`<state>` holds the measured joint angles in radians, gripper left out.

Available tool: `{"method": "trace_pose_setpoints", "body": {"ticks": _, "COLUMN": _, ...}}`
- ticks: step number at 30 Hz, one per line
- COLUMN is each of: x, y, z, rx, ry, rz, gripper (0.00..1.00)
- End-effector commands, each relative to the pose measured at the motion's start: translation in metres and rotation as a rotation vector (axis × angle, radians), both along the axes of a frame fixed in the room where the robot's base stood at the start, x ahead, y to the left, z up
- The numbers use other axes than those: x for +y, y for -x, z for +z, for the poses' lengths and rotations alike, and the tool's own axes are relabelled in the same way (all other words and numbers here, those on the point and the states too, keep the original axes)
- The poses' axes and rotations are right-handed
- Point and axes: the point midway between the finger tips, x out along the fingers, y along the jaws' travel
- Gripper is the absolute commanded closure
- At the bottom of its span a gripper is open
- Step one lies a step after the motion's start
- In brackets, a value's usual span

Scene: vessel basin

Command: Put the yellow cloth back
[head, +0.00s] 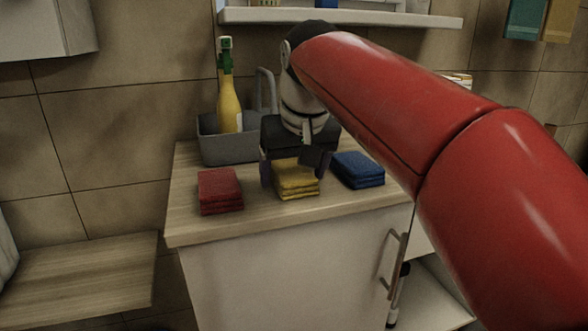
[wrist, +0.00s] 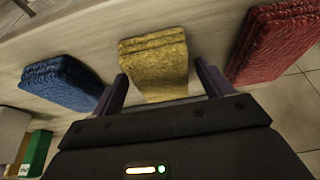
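The yellow cloth (head: 297,180) is a folded stack lying on the wooden counter top, between a red and a blue cloth. It also shows in the wrist view (wrist: 155,62), upper middle. My gripper (head: 294,176) points down at the yellow cloth. In the wrist view, my gripper (wrist: 160,80) has its two fingers apart, one to each side of the cloth's near end, with gaps between fingers and cloth. It holds nothing. In the head view my gripper hides the back of the yellow cloth.
A folded red cloth (head: 220,190) lies left and a folded blue cloth (head: 358,169) right on the counter (head: 260,219). A grey caddy (head: 215,146) with a yellow bottle (head: 229,105) stands behind. A wall shelf (head: 385,18) is above. A lower wooden surface (head: 80,275) is at left.

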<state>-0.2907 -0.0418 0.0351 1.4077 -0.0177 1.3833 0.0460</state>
Motion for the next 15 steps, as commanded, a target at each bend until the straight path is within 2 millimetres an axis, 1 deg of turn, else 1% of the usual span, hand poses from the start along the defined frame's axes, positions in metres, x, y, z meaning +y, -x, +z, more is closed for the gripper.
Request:
{"method": "trace_pose_setpoints", "body": {"ticks": 9, "x": 0.000, "y": 0.000, "z": 0.002, "rx": 0.000, "ry": 0.000, "rz": 0.000, "gripper": 0.19}}
{"method": "trace_pose_setpoints", "body": {"ticks": 12, "x": -0.001, "y": 0.002, "z": 0.010, "rx": -0.001, "ry": 0.000, "rz": 0.000, "gripper": 0.19}}
{"method": "trace_pose_setpoints", "body": {"ticks": 15, "x": -0.002, "y": 0.008, "z": 0.026, "rx": -0.003, "ry": -0.001, "rz": 0.000, "gripper": 0.19}}
